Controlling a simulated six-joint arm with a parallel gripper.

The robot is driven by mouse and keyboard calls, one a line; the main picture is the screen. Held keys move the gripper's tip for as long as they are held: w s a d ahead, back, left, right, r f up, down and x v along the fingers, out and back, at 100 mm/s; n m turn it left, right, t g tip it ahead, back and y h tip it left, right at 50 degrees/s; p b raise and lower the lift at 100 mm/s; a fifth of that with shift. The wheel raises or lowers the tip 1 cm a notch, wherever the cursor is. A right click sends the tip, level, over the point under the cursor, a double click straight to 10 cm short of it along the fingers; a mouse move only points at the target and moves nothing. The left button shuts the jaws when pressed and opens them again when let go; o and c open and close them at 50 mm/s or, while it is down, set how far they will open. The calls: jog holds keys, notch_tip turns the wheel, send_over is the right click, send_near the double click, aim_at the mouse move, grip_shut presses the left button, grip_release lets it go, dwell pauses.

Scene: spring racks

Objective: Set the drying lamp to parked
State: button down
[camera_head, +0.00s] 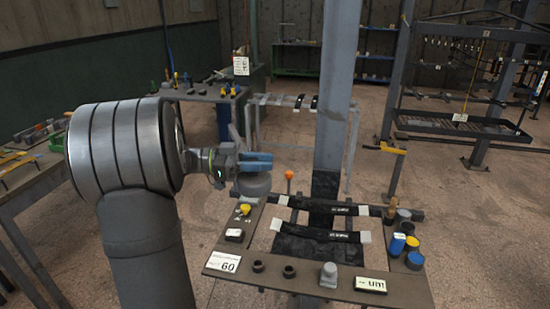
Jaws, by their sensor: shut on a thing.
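My gripper (260,161), with blue fingers, is at the picture's middle left, above the far left corner of the work table. Directly below the fingers is a grey, rounded, shade-like head (254,187), which looks like the drying lamp. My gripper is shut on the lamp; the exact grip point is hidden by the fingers. A thin grey arm (236,136) rises behind the gripper; I cannot tell if it belongs to the lamp. An orange-knobbed lever (289,175) stands upright to the right, apart from my gripper.
The work table (318,283) bears dark strips (318,235), a yellow knob (244,209), several cups and a grey cylinder (328,273). A steel post (338,90) rises behind it. A bench (30,170) stands left, a rack (462,120) back right.

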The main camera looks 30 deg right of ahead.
jog(key=shift+w+a+g, duration=0.1)
jog(key=shift+a+g, duration=0.2)
jog(key=shift+a, duration=0.1)
jog(key=c, duration=1.2)
grip_release()
jog(key=shift+o, duration=0.2)
jog(key=v, duration=0.7)
jog(key=shift+a+r, duration=0.15)
jog(key=shift+a, duration=0.05)
jog(key=shift+w, duration=0.15)
